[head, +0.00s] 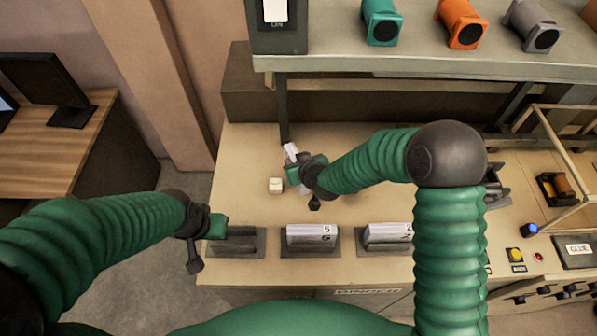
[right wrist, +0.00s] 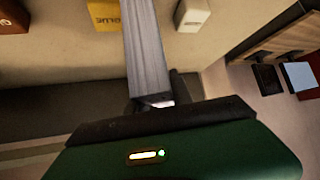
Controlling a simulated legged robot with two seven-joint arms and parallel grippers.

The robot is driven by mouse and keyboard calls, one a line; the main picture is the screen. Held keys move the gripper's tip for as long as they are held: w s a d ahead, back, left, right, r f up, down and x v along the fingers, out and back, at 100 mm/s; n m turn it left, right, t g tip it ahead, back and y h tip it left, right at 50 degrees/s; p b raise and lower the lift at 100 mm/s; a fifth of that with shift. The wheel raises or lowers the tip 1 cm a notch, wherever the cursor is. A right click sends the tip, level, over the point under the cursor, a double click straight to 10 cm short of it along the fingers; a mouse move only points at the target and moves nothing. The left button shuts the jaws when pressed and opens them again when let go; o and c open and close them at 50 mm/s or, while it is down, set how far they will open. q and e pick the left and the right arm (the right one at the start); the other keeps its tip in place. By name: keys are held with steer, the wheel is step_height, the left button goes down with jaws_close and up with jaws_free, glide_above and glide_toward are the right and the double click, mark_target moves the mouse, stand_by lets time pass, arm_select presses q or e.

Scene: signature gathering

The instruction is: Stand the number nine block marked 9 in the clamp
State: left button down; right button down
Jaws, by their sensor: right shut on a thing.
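My right gripper (head: 292,160) is shut on a pale block (head: 290,150) above the back left of the workbench. In the right wrist view the block looks like a long grey bar with fine lines (right wrist: 147,50), held between the dark fingers. No number on it can be read, so I cannot tell if it is the 9. A dark clamp (head: 256,243) at the front left of the bench looks empty. My left gripper (head: 218,227) is beside this clamp's left end; its fingers are not clear.
Two more clamps to the right hold white blocks, one marked 5 (head: 312,232) and one whose mark is unclear (head: 388,233). A small white cube (head: 275,185) sits near my right gripper. A shelf (head: 420,62) overhangs the back. A dark post (head: 283,110) stands close behind the held block.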

steer(key=f, duration=0.2)
steer(key=f+p, duration=0.1)
steer(key=f, duration=0.1)
steer(key=shift+a, duration=0.35)
steer(key=shift+a+f, duration=0.25)
steer(key=c, duration=1.5)
jaws_free()
steer(key=shift+d, duration=0.1)
steer(key=o, duration=0.4)
steer(key=shift+d, duration=0.3)
